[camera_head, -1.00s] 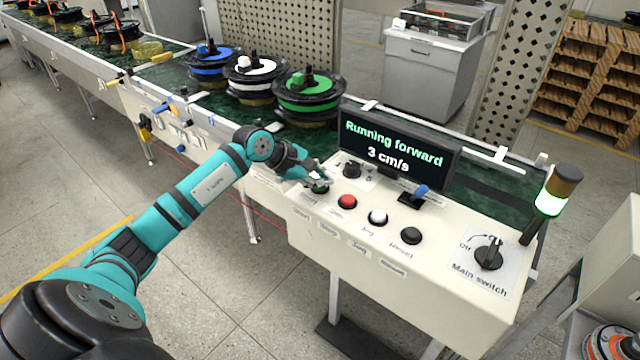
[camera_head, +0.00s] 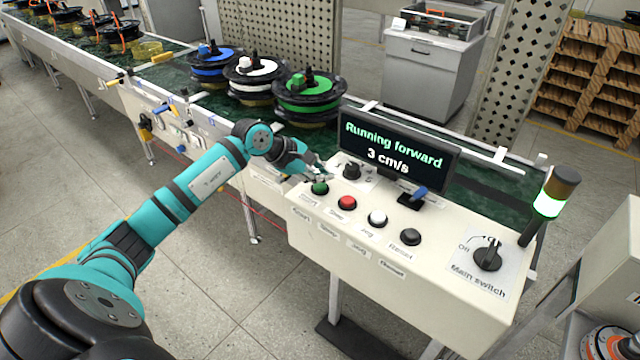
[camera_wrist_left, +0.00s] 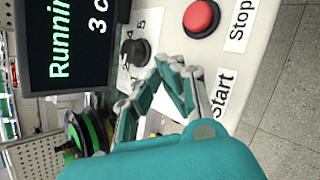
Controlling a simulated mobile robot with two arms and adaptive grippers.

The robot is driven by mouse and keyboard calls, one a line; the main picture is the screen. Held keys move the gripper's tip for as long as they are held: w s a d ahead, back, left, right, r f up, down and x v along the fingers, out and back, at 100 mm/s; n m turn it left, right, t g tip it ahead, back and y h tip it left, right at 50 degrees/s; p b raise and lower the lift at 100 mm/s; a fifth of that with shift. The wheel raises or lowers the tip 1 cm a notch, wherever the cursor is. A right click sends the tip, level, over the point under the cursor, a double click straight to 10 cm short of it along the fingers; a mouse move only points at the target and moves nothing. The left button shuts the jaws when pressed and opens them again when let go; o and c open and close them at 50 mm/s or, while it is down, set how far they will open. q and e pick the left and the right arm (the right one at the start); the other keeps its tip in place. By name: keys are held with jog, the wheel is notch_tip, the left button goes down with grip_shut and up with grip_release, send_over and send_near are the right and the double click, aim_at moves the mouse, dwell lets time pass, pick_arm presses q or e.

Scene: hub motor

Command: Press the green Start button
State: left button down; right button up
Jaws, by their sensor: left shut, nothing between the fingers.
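The green Start button (camera_head: 319,188) is the leftmost of the row on the white control panel (camera_head: 440,250). In the head view it shows clear just below my left gripper (camera_head: 318,172). In the left wrist view my left gripper (camera_wrist_left: 160,85) is shut and empty, its fingertips near the black speed knob (camera_wrist_left: 134,53) and the "Start" label. The Start button is hidden there behind the gripper. The display (camera_head: 395,148) reads "Running forward 3 cm/s". My right gripper is not in view.
The red Stop button (camera_head: 347,203), white Jog button (camera_head: 377,218) and black Reset button (camera_head: 411,236) stand in the same row. The main switch (camera_head: 487,254) is at the right, beside a lit green signal lamp (camera_head: 550,203). A conveyor with several hub motors runs behind.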

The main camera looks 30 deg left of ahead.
aim_at(322, 186)
pick_arm(q)
jog(key=shift+r+p, duration=1.1)
jog(key=shift+r, duration=1.45)
